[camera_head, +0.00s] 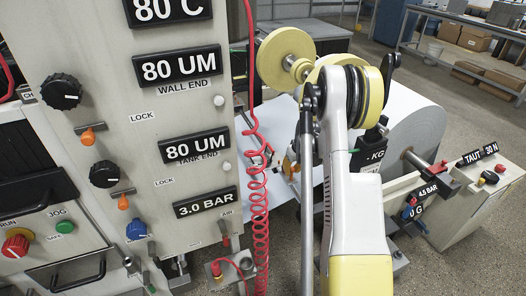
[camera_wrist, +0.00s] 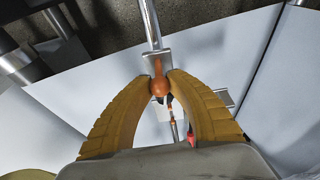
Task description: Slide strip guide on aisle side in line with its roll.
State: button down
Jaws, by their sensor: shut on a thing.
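In the wrist view my gripper (camera_wrist: 160,92) has its two yellow ribbed fingers closed on an orange knob (camera_wrist: 158,84). The knob sits on a grey metal block (camera_wrist: 152,64), which I take for the strip guide, on a shiny rod (camera_wrist: 149,22). Pale paper (camera_wrist: 100,82) spreads beneath it. In the head view a large pale roll (camera_head: 422,118) stands right of my arm. My arm hides most of the guide and gripper there. I cannot tell whether the guide lines up with its roll.
The control panel (camera_head: 150,105) with knobs and orange lock levers fills the left. A coiled red hose (camera_head: 258,190) hangs close left of my arm. A beige machine stand (camera_head: 470,210) with red and blue fittings stands at right. Open floor (camera_head: 470,108) lies behind.

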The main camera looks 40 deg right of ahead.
jog(key=shift+s+a, duration=0.25)
jog(key=shift+s, duration=0.9)
jog(key=shift+s+a, duration=0.25)
jog(key=shift+s, duration=0.85)
jog(key=c, duration=1.2)
grip_release()
jog(key=shift+r, duration=0.1)
jog(key=p+v, duration=0.2)
jog(key=v, duration=1.4)
jog(key=shift+s, duration=0.15)
